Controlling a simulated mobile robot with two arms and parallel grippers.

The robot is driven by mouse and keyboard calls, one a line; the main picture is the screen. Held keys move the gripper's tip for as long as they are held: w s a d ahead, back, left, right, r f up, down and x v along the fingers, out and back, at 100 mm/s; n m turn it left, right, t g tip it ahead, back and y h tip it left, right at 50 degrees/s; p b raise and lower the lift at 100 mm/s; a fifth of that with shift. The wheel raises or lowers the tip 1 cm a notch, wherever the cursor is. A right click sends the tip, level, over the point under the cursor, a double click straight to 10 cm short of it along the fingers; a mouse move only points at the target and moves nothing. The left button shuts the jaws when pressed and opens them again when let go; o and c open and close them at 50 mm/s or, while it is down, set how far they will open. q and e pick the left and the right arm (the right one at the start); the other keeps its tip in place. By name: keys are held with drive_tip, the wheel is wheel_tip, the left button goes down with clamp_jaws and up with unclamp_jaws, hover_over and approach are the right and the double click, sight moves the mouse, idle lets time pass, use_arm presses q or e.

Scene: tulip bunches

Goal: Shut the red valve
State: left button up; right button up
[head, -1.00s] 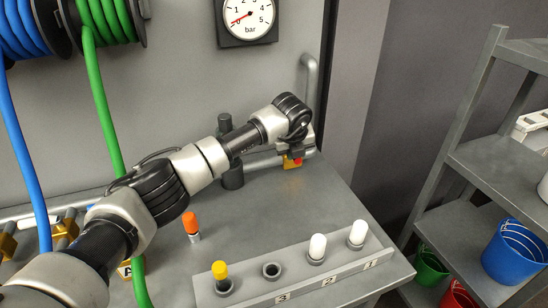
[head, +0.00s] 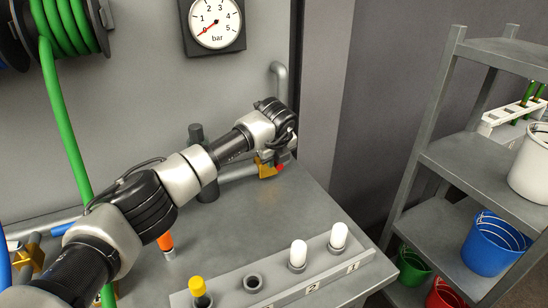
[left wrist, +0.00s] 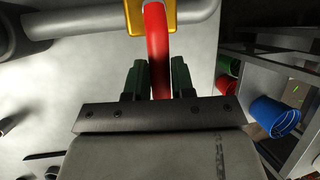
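The red valve has a yellow body (head: 266,169) on the grey pipe at the back right of the bench, with a bit of its red handle (head: 280,167) visible under my left gripper (head: 277,156). In the left wrist view, the red handle (left wrist: 157,45) runs from the yellow body (left wrist: 136,14) down between the two dark fingers of my left gripper (left wrist: 160,75). The fingers sit close against both sides of it and look shut on it. The handle lies across the line of the pipe there. My right gripper is not in view.
A pressure gauge (head: 215,23) hangs on the back panel, its red needle at the low end. A rack (head: 325,272) with white and yellow capped pieces stands at the bench front. A shelf (head: 470,158) with buckets is at right.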

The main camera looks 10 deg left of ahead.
use_arm(q)
drive_tip(key=o, duration=0.4)
drive_tip(key=b+v, duration=0.1)
drive_tip(key=v, duration=0.9)
drive_tip(key=shift+s+d+r+b, duration=0.1)
drive_tip(key=shift+r+b, duration=0.2)
drive_tip(key=shift+r, duration=0.1)
